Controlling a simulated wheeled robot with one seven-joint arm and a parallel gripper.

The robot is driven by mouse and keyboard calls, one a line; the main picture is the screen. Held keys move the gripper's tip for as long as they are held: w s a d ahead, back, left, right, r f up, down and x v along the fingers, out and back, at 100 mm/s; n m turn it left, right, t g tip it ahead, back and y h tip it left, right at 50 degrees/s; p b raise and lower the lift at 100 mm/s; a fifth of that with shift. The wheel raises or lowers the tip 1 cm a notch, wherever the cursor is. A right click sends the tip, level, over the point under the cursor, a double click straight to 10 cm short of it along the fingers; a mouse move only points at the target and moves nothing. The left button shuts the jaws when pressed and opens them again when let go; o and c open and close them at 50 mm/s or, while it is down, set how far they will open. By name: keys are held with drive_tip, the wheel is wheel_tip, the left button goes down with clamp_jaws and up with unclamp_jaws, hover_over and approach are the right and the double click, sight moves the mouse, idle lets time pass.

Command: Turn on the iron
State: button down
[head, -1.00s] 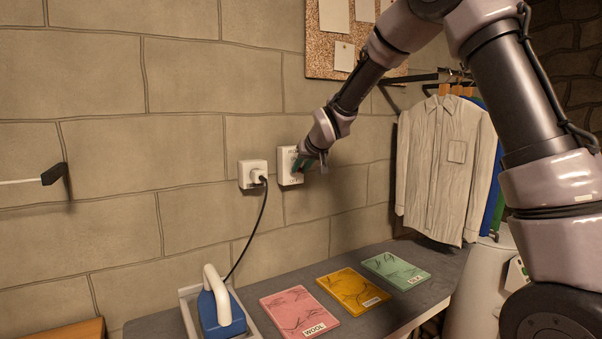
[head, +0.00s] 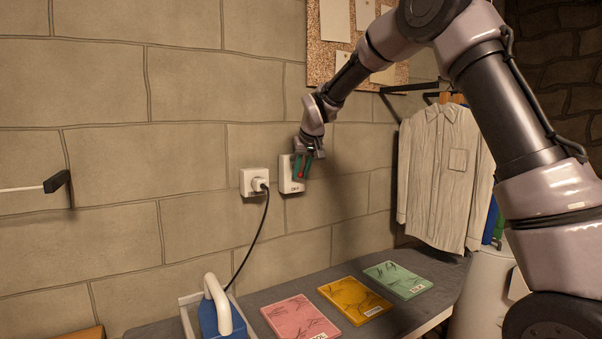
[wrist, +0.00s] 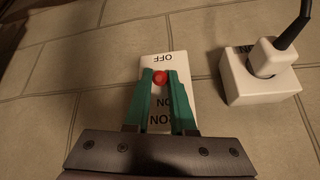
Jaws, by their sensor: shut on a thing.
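The iron (head: 209,318), blue with a white handle, stands at the bottom of the head view. Its black cord rises to a plug in the white wall socket (head: 247,183). Right of the socket is a white switch box (head: 291,187), marked OFF and ON in the upside-down wrist view (wrist: 150,62). My gripper (head: 302,172) reaches it from above, its green fingers shut on the red-tipped switch lever (wrist: 160,77). The red tip shows between the fingertips, between the two labels. I cannot tell the lever's exact setting, as the fingers hide its base.
The grey table (head: 258,282) below holds a pink booklet (head: 299,318), a yellow one (head: 354,301) and a green one (head: 398,280). A pale shirt (head: 440,180) hangs at right. A cork board (head: 318,60) is above. The wall left of the socket is mostly clear.

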drive_tip(key=c, duration=0.8)
unclamp_jaws()
drive_tip(key=shift+o, duration=0.2)
drive_tip(key=v, duration=1)
drive_tip(key=shift+s+r, duration=0.2)
drive_tip(key=shift+r, duration=0.1)
drive_tip(key=shift+d, duration=0.2)
